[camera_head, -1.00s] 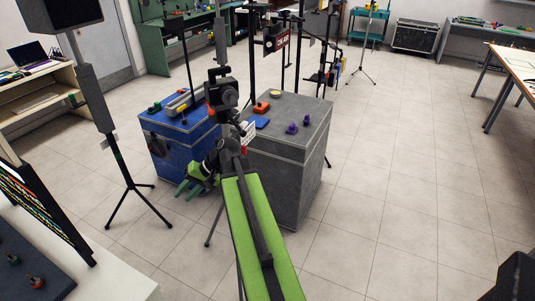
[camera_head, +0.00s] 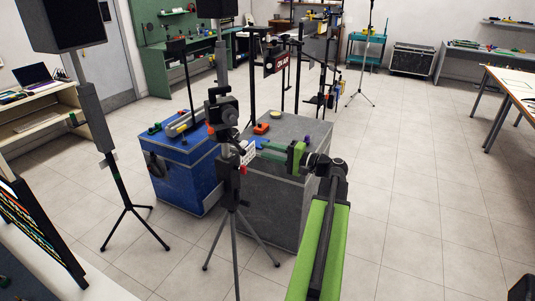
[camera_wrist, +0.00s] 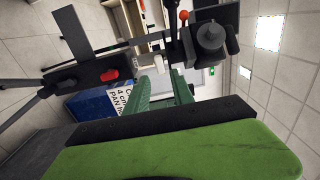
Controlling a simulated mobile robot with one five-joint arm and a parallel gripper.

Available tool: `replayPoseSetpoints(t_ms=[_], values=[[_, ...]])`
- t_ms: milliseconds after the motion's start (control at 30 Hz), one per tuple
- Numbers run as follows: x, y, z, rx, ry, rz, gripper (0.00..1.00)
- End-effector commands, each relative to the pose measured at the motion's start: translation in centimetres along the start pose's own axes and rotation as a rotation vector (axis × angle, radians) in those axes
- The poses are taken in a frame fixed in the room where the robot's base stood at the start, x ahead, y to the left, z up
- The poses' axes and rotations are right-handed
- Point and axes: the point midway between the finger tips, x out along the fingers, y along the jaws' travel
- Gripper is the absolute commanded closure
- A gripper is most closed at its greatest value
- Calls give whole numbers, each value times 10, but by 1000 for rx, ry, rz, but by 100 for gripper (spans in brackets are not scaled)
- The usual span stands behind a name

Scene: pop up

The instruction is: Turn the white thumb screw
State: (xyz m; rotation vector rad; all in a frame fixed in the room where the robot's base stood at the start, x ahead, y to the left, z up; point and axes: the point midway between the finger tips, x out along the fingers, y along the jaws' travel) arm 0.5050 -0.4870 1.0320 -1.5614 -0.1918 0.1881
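The tripod device, a dark camera-like head (camera_head: 222,108) on a thin stand, is at the middle of the head view. It also shows in the wrist view (camera_wrist: 208,38). A small white knob (camera_wrist: 160,63), which looks like the white thumb screw, sticks out under it, just beyond my fingertips. I cannot make this knob out in the head view. My gripper (camera_head: 262,150) points left toward the stand from its right side. Its green fingers (camera_wrist: 162,84) are apart, with nothing seen between them. I cannot tell whether they touch the knob.
The stand's legs spread on the floor. A blue case (camera_head: 184,172) and a grey case (camera_head: 272,205) stand behind. Another tripod (camera_head: 130,208) is at left.

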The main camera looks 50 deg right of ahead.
Motion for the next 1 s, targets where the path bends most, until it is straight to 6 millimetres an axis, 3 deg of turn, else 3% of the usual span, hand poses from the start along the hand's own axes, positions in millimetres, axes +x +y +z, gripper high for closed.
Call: replayPoseSetpoints(t_ms=[433, 700, 933, 1000], values=[[59, 1, 0, -1, -3, 2, 71], [77, 1, 0, -1, -1, 2, 71], [76, 1, 0, -1, 0, 2, 98], [76, 1, 0, -1, 0, 2, 100]])
